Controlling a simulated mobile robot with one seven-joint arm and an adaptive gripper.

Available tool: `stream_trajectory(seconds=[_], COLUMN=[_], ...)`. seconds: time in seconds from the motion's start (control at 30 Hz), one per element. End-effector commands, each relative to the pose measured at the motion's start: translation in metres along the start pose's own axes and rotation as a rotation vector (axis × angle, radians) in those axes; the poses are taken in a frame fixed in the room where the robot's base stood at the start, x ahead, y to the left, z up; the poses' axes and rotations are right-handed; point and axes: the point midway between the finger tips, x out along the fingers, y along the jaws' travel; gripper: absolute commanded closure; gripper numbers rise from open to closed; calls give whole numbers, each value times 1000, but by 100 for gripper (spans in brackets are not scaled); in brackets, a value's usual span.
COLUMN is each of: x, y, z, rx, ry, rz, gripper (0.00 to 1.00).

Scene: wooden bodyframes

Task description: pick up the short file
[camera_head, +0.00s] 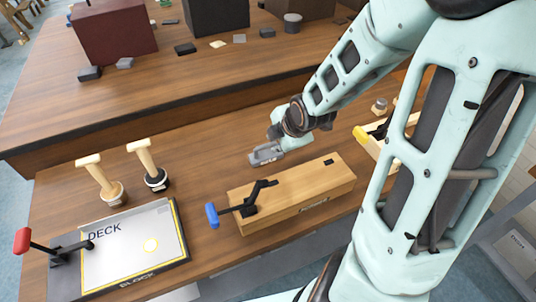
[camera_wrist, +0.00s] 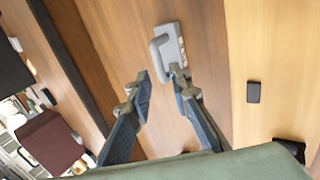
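A small grey tool (camera_head: 266,154) with a bar-like handle lies on the wooden bench, behind the long wooden block; I take it to be the short file. In the wrist view the grey tool (camera_wrist: 172,42) lies just beyond the fingertips, with the end of its handle between them in the picture. My gripper (camera_wrist: 161,78) is open, its two dark fingers apart and nothing clamped. In the head view my gripper (camera_head: 278,138) is right by the tool, its fingers mostly hidden. Whether a finger touches the tool cannot be told.
A wooden block (camera_head: 310,195) with a black clamp and blue-handled lever (camera_head: 212,214) stands in front of the tool. Two wooden-handled stamps (camera_head: 155,178) and a white board marked DECK (camera_head: 130,250) are at left. A yellow-tipped wooden piece (camera_head: 362,135) is at right.

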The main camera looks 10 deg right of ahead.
Motion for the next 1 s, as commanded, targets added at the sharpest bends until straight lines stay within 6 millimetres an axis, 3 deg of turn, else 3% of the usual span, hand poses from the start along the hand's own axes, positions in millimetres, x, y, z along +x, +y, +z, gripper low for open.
stream_trajectory(seconds=[0.03,0.2,0.53,0.8,1.0], x=[13,33,48,80,93], y=[-4,-2,0,3,4], z=[-1,-1,-1,-3,-2], rx=[-1,0,3,2,3], ry=[2,2,0,1,-2], rz=[-1,0,1,0,1], gripper=[81,81,81,81,81])
